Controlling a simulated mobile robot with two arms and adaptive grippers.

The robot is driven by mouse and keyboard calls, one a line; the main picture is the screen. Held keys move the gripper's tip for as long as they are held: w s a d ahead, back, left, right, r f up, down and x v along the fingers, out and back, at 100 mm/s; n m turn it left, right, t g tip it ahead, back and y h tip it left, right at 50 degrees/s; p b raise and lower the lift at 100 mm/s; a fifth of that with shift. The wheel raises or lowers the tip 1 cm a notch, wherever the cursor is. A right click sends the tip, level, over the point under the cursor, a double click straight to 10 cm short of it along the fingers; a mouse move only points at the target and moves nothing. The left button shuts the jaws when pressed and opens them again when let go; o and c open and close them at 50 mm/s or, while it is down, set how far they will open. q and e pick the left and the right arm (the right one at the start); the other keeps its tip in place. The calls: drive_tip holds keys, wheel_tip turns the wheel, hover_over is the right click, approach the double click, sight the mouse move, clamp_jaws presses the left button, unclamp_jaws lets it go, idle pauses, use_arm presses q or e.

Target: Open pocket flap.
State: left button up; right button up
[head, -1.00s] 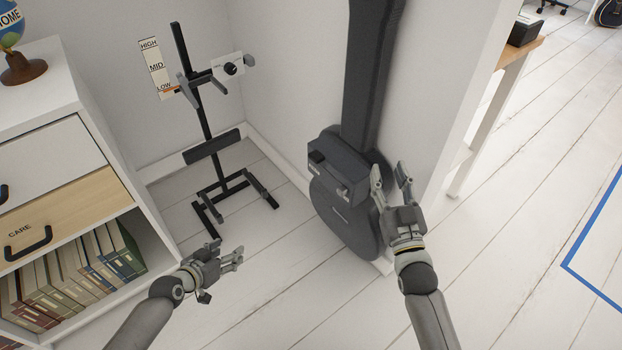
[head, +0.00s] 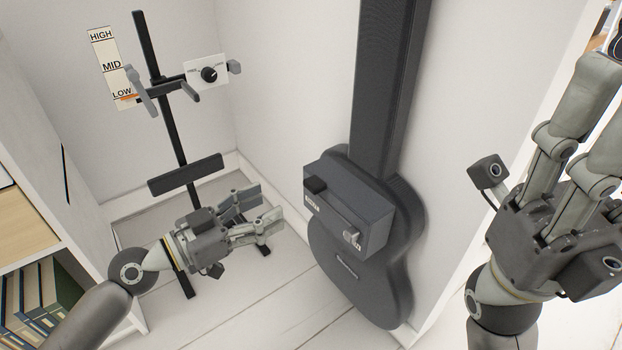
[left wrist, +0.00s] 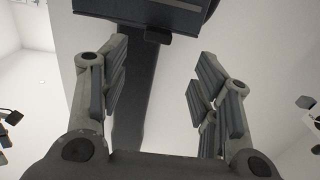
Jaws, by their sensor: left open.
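The dark guitar case (head: 365,275) leans upright against the wall. Its boxy grey pocket (head: 345,215) has a dark block at the upper left and a small lighter tab at the lower right; the flap looks closed. In the left wrist view, the pocket (left wrist: 135,12) is at the top edge, with the case neck (left wrist: 135,95) running down behind the fingers. My left gripper (head: 262,212) is open and empty, left of the pocket and apart from it. My right gripper (head: 600,110) is large at the right edge, right of the case, its fingertips cut off.
A white cabinet with books (head: 40,300) is at the left.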

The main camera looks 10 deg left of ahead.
sight(308, 187)
use_arm(q)
drive_tip(key=x, duration=1)
drive_tip(key=shift+d, duration=0.2)
clamp_jaws()
